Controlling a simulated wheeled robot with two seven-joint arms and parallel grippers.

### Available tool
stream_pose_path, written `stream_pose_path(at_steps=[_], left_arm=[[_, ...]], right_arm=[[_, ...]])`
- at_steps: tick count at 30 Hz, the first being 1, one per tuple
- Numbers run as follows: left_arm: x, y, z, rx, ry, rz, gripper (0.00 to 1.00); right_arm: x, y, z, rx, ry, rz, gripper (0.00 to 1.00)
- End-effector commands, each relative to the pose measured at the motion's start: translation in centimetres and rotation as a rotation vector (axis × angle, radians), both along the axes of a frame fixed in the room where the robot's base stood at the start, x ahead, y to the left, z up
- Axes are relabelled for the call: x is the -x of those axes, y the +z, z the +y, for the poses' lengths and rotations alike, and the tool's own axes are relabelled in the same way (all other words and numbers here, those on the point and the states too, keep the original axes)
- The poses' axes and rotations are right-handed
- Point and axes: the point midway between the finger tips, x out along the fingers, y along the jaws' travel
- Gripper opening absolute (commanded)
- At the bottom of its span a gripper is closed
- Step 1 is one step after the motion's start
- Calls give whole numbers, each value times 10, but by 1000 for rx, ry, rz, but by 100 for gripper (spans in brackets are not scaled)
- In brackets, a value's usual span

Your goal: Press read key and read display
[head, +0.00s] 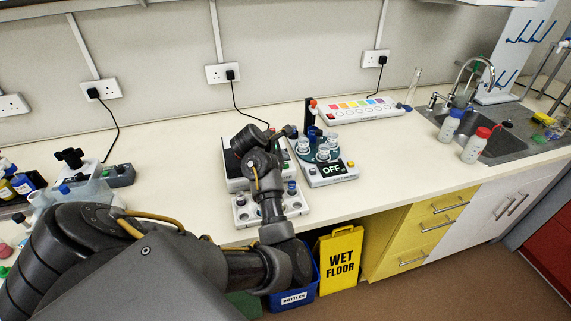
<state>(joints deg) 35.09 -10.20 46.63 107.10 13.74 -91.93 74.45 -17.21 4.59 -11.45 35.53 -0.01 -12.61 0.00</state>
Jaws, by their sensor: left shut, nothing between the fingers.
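A white instrument (345,178) stands near the front edge of the bench, mid-picture. Its black display (333,170) reads "OFF". A small yellow-orange key (351,164) sits at the display's right end. The instrument carries a dark teal round platform (318,158) with several small clear beakers. My left gripper (290,131) is shut and empty, above and behind the left side of the platform, apart from the yellow-orange key. My left arm hides part of another pale device to the left of the instrument. My right gripper is out of view.
A white rack (240,213) with round holes stands at the front edge, partly behind my arm. A panel with coloured squares (359,108) lies behind. Two capped bottles (475,145) stand by the sink (508,145). Bench between the instrument and bottles is clear.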

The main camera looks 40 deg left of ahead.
Motion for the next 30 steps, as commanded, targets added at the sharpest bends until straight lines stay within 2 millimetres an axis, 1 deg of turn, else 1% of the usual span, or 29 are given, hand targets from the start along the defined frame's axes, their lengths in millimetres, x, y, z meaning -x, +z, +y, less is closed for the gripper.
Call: stream_pose_path(at_steps=[9,18,30], left_arm=[[0,-1,0,0,0,0,0],[0,-9,0,0,0,0,0],[0,-10,0,0,0,0,0]], right_arm=[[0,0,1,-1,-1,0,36],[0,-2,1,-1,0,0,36],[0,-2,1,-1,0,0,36]])
